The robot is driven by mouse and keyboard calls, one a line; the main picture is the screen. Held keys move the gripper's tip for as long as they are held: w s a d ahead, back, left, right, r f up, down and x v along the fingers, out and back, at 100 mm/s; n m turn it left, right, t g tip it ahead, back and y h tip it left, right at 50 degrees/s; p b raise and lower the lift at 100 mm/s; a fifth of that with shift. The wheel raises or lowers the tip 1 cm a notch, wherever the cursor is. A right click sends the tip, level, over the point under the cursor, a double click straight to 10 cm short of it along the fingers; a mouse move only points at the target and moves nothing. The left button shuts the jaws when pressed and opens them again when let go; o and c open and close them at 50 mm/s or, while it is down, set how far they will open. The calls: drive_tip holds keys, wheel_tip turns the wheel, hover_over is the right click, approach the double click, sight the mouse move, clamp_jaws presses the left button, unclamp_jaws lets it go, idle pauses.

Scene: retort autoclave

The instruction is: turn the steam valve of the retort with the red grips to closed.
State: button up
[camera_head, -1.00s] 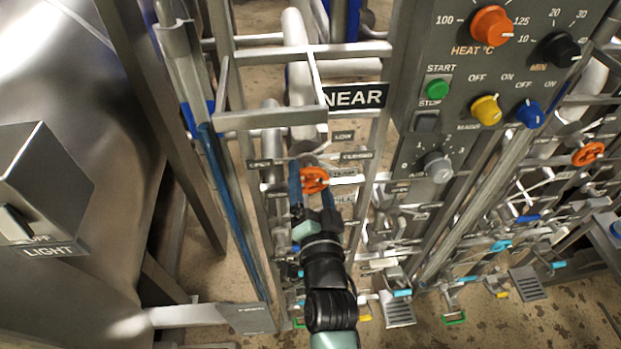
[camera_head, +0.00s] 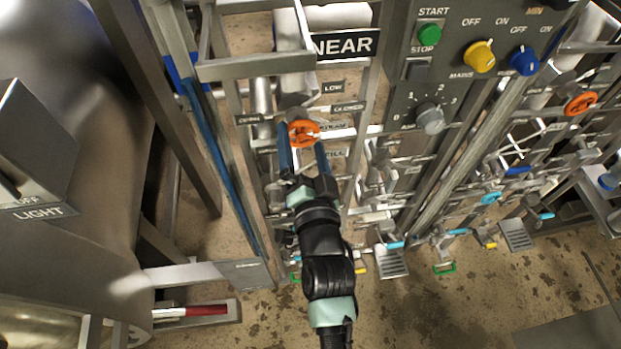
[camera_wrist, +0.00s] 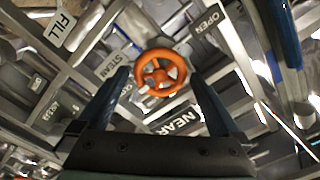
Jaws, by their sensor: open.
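The steam valve's orange-red handwheel (camera_head: 303,133) sits on the pipework under the NEAR sign (camera_head: 344,44), with a STEAM label beside it. The wheel also shows in the wrist view (camera_wrist: 160,73), round and spoked. My gripper (camera_head: 302,145) is open, its two blue fingers pointing at the wheel. In the wrist view my gripper (camera_wrist: 160,82) has one finger on each side of the wheel, with gaps visible. I cannot tell how deep the fingertips reach. OPEN and CLOSED labels (camera_head: 347,107) stand on either side of the wheel; its pointer is not clear.
A similar orange wheel (camera_head: 580,103) is on the pipework at the far right. A control panel (camera_head: 455,80) with knobs is at the upper right. The steel retort (camera_head: 80,190) is at the left, with a red and white bar (camera_head: 205,311) below. Rails and pipes crowd the wheel.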

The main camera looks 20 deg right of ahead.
drive_tip(key=b+v, duration=0.2)
drive_tip(key=v, duration=0.8)
drive_tip(key=shift+s+b, duration=0.3)
drive_tip(key=shift+s, duration=0.05)
